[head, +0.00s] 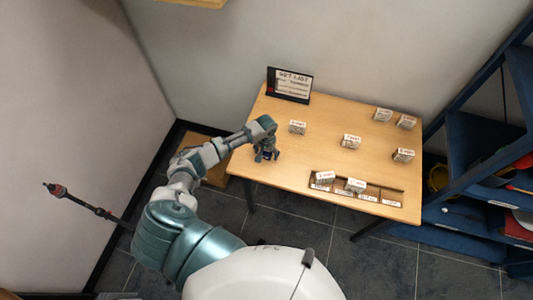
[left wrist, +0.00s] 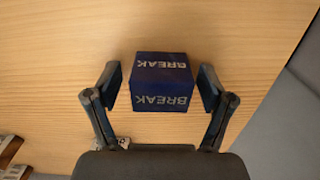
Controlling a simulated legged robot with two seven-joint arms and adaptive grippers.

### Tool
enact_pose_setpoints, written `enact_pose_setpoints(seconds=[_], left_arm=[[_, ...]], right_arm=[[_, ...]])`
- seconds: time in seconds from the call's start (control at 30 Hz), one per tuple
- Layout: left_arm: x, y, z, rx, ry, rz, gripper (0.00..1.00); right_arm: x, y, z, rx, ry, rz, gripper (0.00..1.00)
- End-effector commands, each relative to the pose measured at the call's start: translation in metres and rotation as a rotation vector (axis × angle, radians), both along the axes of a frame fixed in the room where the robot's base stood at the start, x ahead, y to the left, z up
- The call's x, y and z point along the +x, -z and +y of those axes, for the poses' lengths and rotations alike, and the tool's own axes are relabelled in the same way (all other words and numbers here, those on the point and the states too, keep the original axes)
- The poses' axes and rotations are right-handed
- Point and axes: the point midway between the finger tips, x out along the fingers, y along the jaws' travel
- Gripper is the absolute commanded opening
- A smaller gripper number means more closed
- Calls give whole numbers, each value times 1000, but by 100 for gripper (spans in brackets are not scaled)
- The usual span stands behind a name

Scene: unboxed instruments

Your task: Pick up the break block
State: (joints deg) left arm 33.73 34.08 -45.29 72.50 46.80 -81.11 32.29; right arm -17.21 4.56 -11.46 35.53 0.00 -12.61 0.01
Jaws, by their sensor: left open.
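The break block is a dark blue cube with "BREAK" lettered on its faces. In the left wrist view the break block (left wrist: 160,82) stands on the wooden table between the two fingers of my left gripper (left wrist: 160,88). The fingers are open, one on each side, with a visible gap between each pad and the block. In the head view my left gripper (head: 267,156) points down at the left part of the table (head: 320,155), and only a small bit of dark blue shows there. My right gripper is in neither view.
Several pale labelled blocks, such as one near the middle (head: 350,142), stand on the table. A slotted wooden rack (head: 391,203) lies along its front edge, and a set list sign (head: 290,85) stands at the back. Blue shelves (head: 470,150) are at right.

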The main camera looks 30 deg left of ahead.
Motion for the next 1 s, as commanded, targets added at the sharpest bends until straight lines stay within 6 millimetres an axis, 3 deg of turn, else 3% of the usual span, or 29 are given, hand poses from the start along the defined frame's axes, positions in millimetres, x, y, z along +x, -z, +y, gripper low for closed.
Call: enact_pose_setpoints(seconds=[0.07, 0.33, 0.73, 1.0], left_arm=[[0, 0, 0, 0, 0, 0, 81], [0, 0, 0, 0, 0, 0, 17], [1, -6, 0, -1, 0, -2, 16], [1, -39, 0, -2, 1, -3, 16]], right_arm=[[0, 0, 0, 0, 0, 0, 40], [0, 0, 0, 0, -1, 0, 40], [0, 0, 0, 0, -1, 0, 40], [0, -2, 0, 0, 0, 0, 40]])
